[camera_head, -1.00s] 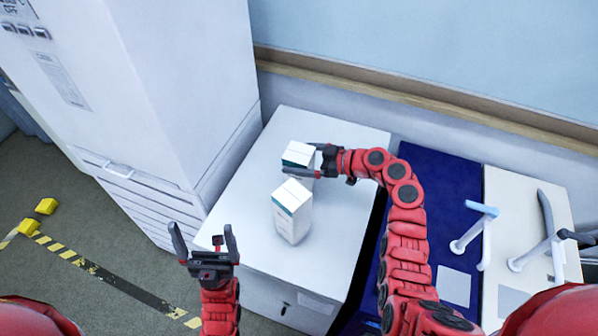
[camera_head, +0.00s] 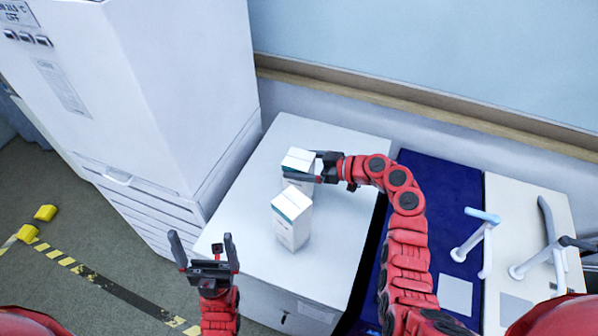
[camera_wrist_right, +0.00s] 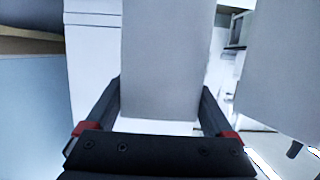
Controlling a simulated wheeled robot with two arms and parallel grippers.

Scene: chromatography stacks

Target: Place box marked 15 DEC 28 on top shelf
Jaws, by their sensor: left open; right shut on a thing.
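Two white boxes with teal bands stand on the white cabinet top (camera_head: 340,235). The rear box (camera_head: 298,160) is between the fingers of my right gripper (camera_head: 303,167), which is shut on it. In the right wrist view that box (camera_wrist_right: 168,60) fills the space between the fingers (camera_wrist_right: 162,105). The nearer box (camera_head: 291,222) stands upright just in front, and shows as a grey face at the right of the wrist view (camera_wrist_right: 280,65). Print on the boxes is too small to read, so I cannot tell which is marked 15 DEC 28. My left gripper (camera_head: 203,250) is open and empty, left of the cabinet.
A tall white freezer-like unit (camera_head: 180,90) stands at the left. A blue surface (camera_head: 440,190) and a cream panel with white handles (camera_head: 525,215) are at the right. Yellow-black tape (camera_head: 110,290) marks the floor. No shelf is clearly visible.

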